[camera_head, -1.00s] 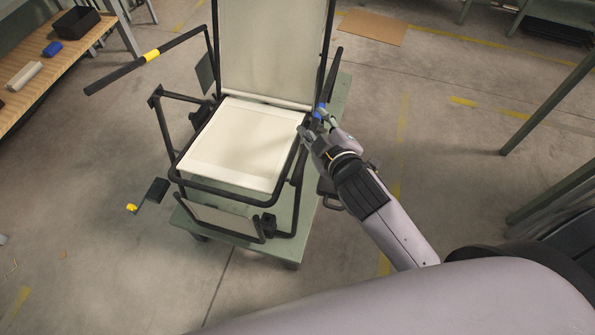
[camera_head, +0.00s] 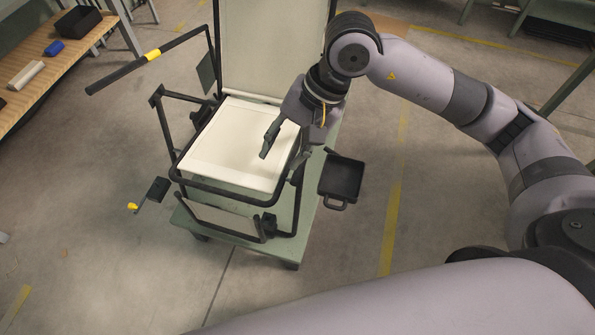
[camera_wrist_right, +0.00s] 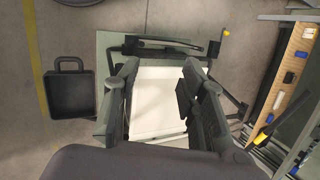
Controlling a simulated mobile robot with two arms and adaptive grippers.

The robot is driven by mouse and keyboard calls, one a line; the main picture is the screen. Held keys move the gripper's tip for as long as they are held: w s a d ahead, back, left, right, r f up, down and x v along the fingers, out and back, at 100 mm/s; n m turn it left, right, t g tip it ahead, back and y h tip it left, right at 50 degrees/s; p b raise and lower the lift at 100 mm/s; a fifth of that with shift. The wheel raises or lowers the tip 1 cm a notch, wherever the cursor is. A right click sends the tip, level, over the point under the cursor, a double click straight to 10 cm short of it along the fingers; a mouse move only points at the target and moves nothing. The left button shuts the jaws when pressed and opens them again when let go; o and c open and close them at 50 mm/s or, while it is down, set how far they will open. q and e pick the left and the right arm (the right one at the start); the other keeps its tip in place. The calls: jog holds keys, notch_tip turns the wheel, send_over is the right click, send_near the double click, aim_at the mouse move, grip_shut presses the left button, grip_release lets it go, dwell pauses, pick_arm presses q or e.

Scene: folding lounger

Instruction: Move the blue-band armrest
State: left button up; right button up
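The lounger has a cream seat (camera_head: 232,148), an upright cream back (camera_head: 262,50) and a black tube frame. The blue-band armrest, on the lounger's right side, is hidden behind my right arm in the head view, and I cannot pick out its blue band in the wrist view. My right gripper (camera_head: 280,160) is over the right part of the seat, fingers apart. The right wrist view shows its two fingers (camera_wrist_right: 160,75) spread, with only the pale seat (camera_wrist_right: 158,105) between them. My left gripper is not in view.
A yellow-band armrest (camera_head: 152,55) sticks out at the left. A yellow-tipped lever (camera_head: 133,207) is at the lower left. A black tray with a handle (camera_head: 342,180) is at the lounger's right. The lounger stands on a green platform (camera_head: 285,245). A wooden bench (camera_head: 45,72) is at the left.

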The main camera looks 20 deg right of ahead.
aim_at(299, 171)
jog(key=w+d+t+h, duration=0.1)
jog(key=w+d+h, duration=0.15)
jog(key=d, duration=0.45)
jog(key=shift+n+h, duration=0.3)
jog(key=shift+h, duration=0.05)
jog(key=a+f+p, duration=0.1)
jog(key=f, duration=0.4)
jog(key=w+a+f+p, duration=0.1)
jog(key=f, duration=0.5)
jog(key=a+f+p, duration=0.1)
jog(key=f, duration=0.5)
jog(key=shift+w+a, duration=0.2)
jog(key=shift+w, duration=0.15)
jog(key=shift+c, duration=0.6)
grip_shut()
